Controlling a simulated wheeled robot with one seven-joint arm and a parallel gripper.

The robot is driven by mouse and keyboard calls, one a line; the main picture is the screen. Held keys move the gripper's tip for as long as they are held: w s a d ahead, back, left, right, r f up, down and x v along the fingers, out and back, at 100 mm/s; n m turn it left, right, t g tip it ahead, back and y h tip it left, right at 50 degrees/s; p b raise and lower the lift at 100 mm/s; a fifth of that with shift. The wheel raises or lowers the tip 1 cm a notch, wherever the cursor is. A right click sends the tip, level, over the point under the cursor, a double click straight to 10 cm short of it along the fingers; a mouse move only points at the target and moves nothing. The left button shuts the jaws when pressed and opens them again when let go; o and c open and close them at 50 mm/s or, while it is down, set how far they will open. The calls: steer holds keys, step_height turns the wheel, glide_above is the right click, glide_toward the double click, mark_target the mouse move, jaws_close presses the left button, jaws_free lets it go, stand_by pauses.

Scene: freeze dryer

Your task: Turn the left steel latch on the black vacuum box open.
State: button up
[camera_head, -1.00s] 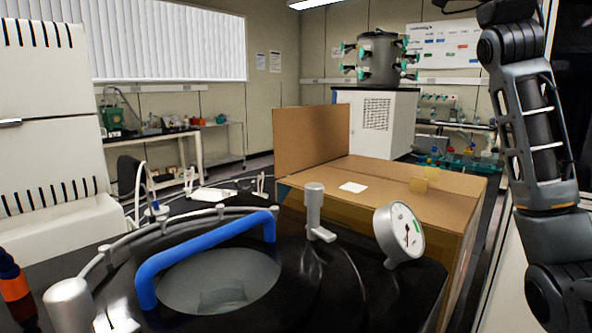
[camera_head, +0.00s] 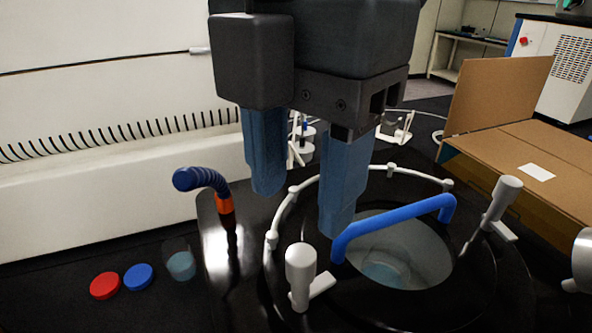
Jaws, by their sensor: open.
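The black vacuum box (camera_head: 235,290) has a round glass window in its lid, with a blue bar handle (camera_head: 395,226) across it. The left steel latch (camera_head: 302,272) is an upright pale knob with a short flat foot pointing right, at the lid's near-left edge. A second latch (camera_head: 502,203) stands at the lid's right side. My gripper (camera_head: 302,207) points down with two blue fingers apart and nothing between them. It appears above and beyond the left latch, apart from it. The right finger overlaps the handle's left end in the picture; I cannot tell whether they touch.
A blue ribbed hose with an orange collar (camera_head: 226,204) rises left of the lid. A red cap (camera_head: 105,286), a blue cap (camera_head: 138,277) and a small clear vessel (camera_head: 180,262) are on the dark surface at left. A cardboard box (camera_head: 560,160) and a gauge (camera_head: 582,262) are at right.

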mark_target(300, 254)
steer(key=shift+w+f, duration=0.1)
steer(key=shift+f, duration=0.2)
steer(key=shift+f+p, duration=0.65)
steer(key=shift+f, duration=2.95)
steer(key=shift+c, duration=0.5)
jaws_close()
